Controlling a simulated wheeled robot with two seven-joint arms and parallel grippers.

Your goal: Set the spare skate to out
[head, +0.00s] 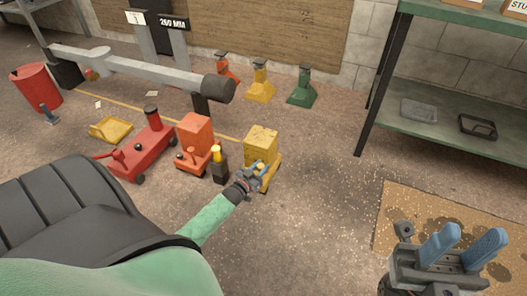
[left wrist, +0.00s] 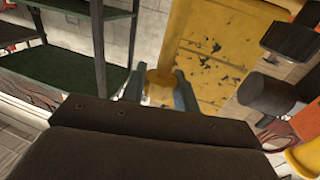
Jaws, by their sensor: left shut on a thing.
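A yellow skate with a chipped, tall yellow block on it (head: 261,141) stands on the floor near the middle of the head view. My left gripper (head: 257,171) reaches its near side and is shut on a small yellow knob. In the left wrist view the knob (left wrist: 160,77) sits between the two fingers, in front of the chipped yellow face (left wrist: 215,55). An orange-red skate with a plain block (head: 195,133) stands to its left. No label shows which one is the spare. My right gripper (head: 463,251) is open and empty at the lower right.
A red trolley jack (head: 145,150) and a black bottle jack with a yellow top (head: 219,166) stand left of the yellow skate. Orange, yellow (head: 260,85) and green stands line the wall. A green shelf (head: 450,115) is at right.

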